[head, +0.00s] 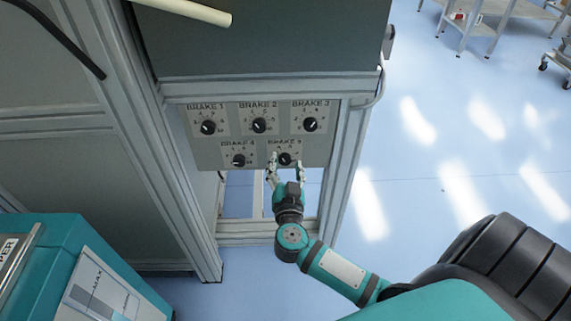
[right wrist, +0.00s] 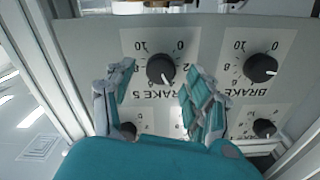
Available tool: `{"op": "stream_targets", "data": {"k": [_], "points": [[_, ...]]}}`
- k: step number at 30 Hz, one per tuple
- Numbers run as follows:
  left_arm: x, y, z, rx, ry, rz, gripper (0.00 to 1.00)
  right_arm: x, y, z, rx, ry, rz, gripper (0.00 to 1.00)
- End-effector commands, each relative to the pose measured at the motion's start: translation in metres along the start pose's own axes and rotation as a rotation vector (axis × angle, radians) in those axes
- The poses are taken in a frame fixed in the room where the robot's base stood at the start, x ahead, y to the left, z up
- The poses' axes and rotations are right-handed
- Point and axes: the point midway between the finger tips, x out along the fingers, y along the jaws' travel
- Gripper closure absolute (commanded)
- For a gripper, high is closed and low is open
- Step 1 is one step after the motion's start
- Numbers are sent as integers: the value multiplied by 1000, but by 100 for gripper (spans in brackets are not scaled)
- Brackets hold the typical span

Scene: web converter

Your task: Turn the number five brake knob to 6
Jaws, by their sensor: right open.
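The brake 5 knob (head: 284,159) is a round black knob on the lower right of the grey brake panel (head: 208,160). In the right wrist view the knob (right wrist: 160,69) appears upside down above its "BRAKE 5" label. Its white mark points to the lower right there; the scale number at the mark is not clear. My right gripper (head: 286,166) is open in front of the knob, with one finger on each side. In the right wrist view its fingers (right wrist: 160,80) stand apart from the knob's sides, with gaps visible. My left gripper is not in view.
The brake 4 knob (head: 239,160) is beside it, and brake 1 (head: 208,127), brake 2 (head: 259,125) and brake 3 (head: 310,124) are in the row above. Grey frame posts (head: 346,190) flank the panel. Blue floor (head: 450,150) is open to the right.

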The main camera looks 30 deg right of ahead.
Motion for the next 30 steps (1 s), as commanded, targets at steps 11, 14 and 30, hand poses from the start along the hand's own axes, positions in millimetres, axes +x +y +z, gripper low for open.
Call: {"op": "stream_targets", "data": {"k": [11, 14, 30], "points": [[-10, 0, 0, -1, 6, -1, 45, 18, 0, 0, 1, -1, 0, 45], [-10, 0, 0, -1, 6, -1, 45, 18, 0, 0, 1, -1, 0, 45], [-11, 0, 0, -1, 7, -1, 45, 17, 0, 0, 3, -1, 0, 100]]}}
